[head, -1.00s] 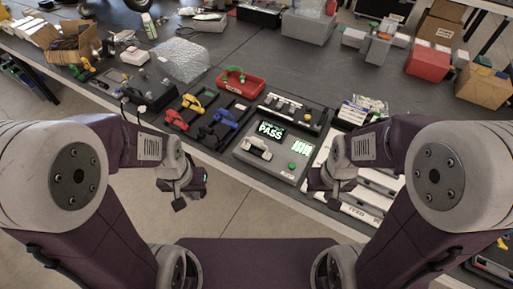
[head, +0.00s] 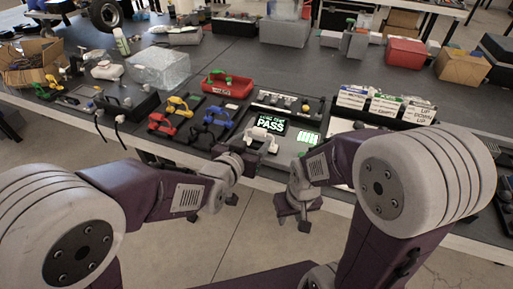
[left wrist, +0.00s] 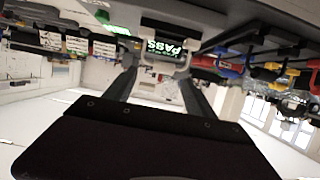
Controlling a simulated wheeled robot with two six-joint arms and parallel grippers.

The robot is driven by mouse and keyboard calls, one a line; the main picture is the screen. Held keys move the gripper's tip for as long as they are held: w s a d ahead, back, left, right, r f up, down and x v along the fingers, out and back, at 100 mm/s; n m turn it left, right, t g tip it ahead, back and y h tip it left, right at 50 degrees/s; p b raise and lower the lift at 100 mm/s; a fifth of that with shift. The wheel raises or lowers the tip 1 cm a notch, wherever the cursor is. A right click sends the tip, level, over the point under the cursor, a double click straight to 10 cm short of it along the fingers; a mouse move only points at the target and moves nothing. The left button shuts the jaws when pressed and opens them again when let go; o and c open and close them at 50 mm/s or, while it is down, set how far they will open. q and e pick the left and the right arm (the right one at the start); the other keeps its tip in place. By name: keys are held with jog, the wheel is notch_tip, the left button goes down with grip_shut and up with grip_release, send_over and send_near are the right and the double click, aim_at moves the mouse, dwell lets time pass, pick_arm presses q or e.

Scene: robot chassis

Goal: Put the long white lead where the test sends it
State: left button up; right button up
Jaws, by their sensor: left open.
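The tester (head: 308,136) stands at the table's front edge; its screen (head: 271,124) reads PASS in green. A white lead (head: 262,141) lies on the tester below the screen. In the left wrist view, which is upside down, the white lead (left wrist: 163,60) shows beyond and between my fingers. My left gripper (head: 240,163) is open, just in front of the tester and lead; its fingers also show in the left wrist view (left wrist: 160,85). My right gripper (head: 297,207) hangs in front of the table, apart from the tester; its opening is unclear.
A red tray (head: 240,89) holds a green lead behind the tester. Yellow (head: 177,104), red (head: 160,125) and blue (head: 217,116) leads lie left. A labelled card rack (head: 376,121) stands right. A black box (head: 135,105) with hanging cables is far left.

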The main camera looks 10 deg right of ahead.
aim_at(258, 133)
pick_arm(q)
jog(key=x, duration=0.9)
jog(key=shift+w+a+b, duration=0.15)
jog(key=shift+a+b, duration=0.15)
jog(key=shift+b, duration=0.1)
jog(key=shift+a+r, duration=0.1)
jog(key=shift+r, duration=0.05)
grip_shut()
